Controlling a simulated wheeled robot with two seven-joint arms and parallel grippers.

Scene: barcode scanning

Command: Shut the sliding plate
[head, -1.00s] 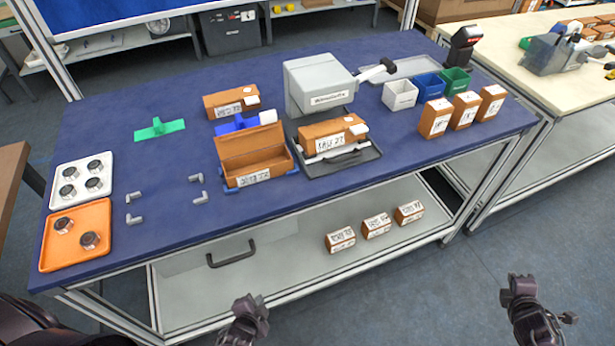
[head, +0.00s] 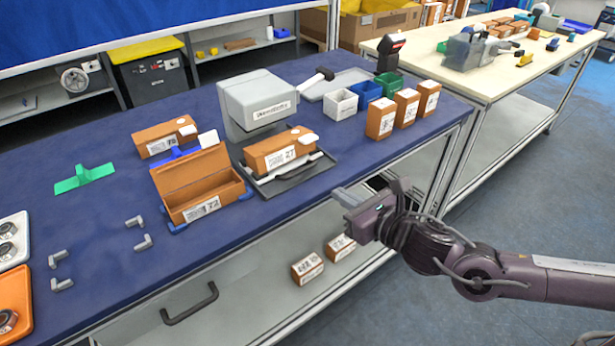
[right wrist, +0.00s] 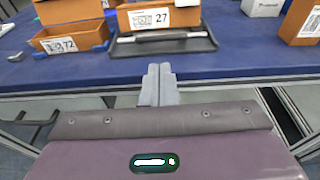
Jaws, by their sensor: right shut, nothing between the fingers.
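The sliding plate (head: 262,187) is a dark flat tray with a black handle, drawn out in front of the grey machine (head: 258,105). An orange box labelled 27 (head: 278,152) lies on it. In the right wrist view the plate (right wrist: 203,44) and the box (right wrist: 160,17) show at the top. My right gripper (head: 348,197) is shut and empty, at the table's front edge, to the right of the plate and apart from it. In the right wrist view its fingertips (right wrist: 160,75) point toward the plate's handle. My left gripper is out of view.
An open orange box (head: 200,185) stands left of the plate. Small white (head: 340,104), blue and green bins and several orange boxes (head: 381,118) stand to the right. The blue tabletop (head: 345,150) between plate and boxes is free.

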